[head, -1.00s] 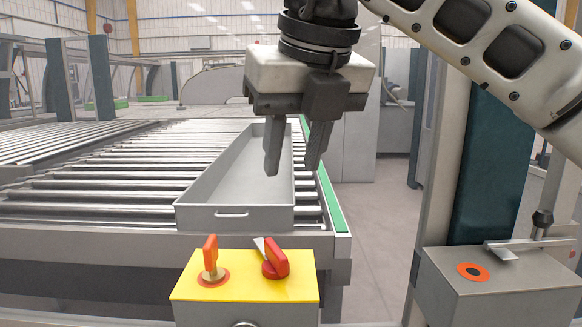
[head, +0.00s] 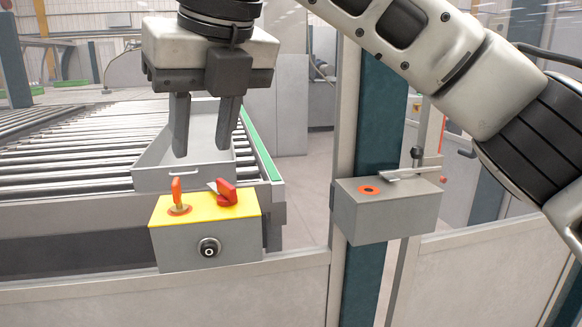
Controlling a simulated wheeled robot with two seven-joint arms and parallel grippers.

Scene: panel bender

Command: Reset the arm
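My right gripper (head: 200,145) hangs with its fingers pointing down, in front of the grey tray on the rollers in the picture. Its two fingers are apart and nothing shows between them. My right arm comes in from the right side of the head view. Below the fingertips is the yellow-topped control box (head: 213,248), with an orange key-like switch (head: 177,196) and a red rotary handle (head: 226,193). The gripper appears apart from both. My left gripper does not show.
A long grey tray (head: 183,176) lies on the roller conveyor (head: 62,180), which has a green edge strip (head: 260,147). A second grey box (head: 388,219) with an orange-ringed button stands at right by a dark teal post (head: 377,110). A low fence panel (head: 480,280) runs along the front.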

